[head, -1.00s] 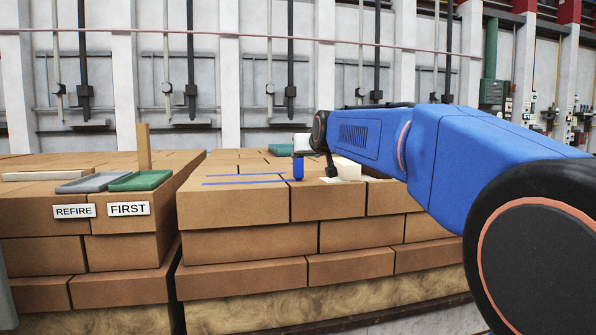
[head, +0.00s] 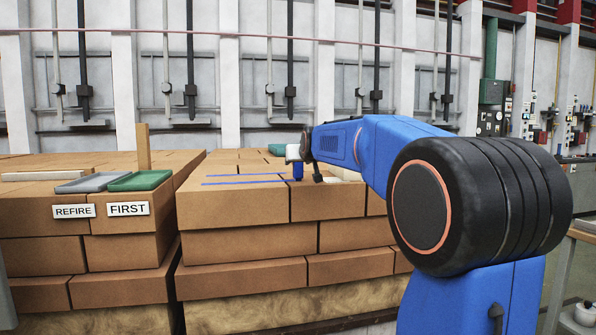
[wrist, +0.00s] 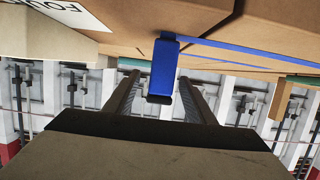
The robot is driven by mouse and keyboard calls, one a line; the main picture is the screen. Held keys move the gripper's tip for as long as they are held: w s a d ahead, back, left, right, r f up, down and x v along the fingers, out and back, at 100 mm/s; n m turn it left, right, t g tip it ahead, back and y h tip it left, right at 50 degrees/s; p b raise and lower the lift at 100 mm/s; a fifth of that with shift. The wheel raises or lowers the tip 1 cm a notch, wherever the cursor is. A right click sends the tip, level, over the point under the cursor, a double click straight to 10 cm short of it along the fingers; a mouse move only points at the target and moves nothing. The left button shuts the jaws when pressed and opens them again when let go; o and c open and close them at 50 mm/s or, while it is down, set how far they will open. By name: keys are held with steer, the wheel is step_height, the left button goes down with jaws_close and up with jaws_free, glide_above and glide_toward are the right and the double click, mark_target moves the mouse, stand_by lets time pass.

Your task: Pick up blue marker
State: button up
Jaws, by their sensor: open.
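The blue marker (head: 297,171) stands upright on the top of the middle brick stack, close to its front edge. In the wrist view, which is upside down, the marker (wrist: 163,68) shows between the two dark fingers of my gripper (wrist: 158,84). The fingers are apart, with a visible gap on each side of the marker. In the head view my gripper (head: 294,152) is at the marker's upper end, and its fingers are hard to make out there.
Blue lines (head: 243,183) run along the brick top left of the marker. A pale block (head: 342,174) lies to its right, partly behind my arm. A green tray (head: 139,180) and a grey tray (head: 87,183) sit on the left stack, beside an upright brown post (head: 143,147).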

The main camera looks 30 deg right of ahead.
steer(key=x, duration=0.4)
steer(key=shift+w, duration=0.2)
steer(key=c, duration=1.2)
step_height(320, 180, up, 10)
